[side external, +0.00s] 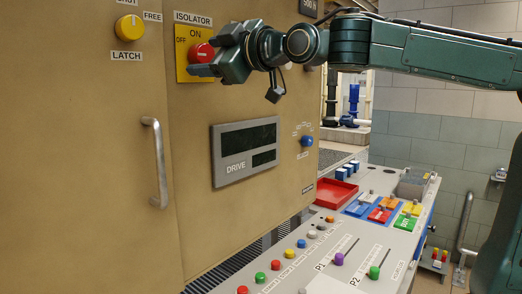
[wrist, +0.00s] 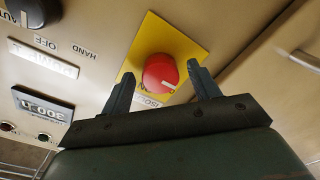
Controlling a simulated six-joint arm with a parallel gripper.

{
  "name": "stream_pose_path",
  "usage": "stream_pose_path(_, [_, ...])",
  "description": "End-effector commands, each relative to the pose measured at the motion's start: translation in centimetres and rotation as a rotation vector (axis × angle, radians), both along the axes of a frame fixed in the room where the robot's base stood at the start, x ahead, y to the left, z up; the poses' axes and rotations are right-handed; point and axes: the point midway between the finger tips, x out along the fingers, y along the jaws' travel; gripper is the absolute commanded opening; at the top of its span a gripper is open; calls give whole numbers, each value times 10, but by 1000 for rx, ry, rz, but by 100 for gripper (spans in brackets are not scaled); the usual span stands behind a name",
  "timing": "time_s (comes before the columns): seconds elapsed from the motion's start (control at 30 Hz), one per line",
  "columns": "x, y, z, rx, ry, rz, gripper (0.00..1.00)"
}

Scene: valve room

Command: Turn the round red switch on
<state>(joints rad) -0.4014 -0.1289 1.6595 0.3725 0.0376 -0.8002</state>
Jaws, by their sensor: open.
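The round red switch (side external: 201,53) sits on a yellow plate (side external: 182,68) on the tan cabinet front. The plate reads ON above the switch and OFF to its left, with an ISOLATOR label over it. In the wrist view the red switch (wrist: 159,71) shows a white mark near its lower right edge; I cannot tell exactly which word it points to. My gripper (side external: 214,50) is open, with its fingers either side of the switch. In the wrist view my gripper (wrist: 161,72) has visible gaps between both fingers and the switch. Part of the switch is hidden in the side view.
A yellow LATCH/FREE knob (side external: 130,28) and a door handle (side external: 156,162) are to the left. A DRIVE display (side external: 232,170) and a blue knob (side external: 307,141) are lower on the cabinet. A console (side external: 330,240) with buttons, sliders and a red tray (side external: 338,193) stands below.

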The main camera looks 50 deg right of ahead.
Motion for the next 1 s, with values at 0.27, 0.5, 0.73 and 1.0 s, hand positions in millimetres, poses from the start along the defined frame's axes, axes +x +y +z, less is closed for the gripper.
stream_pose_path(0.27, [3,0,0,0,0,0,61])
stream_pose_path(0.5, [2,0,0,0,0,0,30])
stream_pose_path(0.73, [2,0,0,3,0,0,16])
stream_pose_path(1.0, [2,0,0,54,0,0,16])
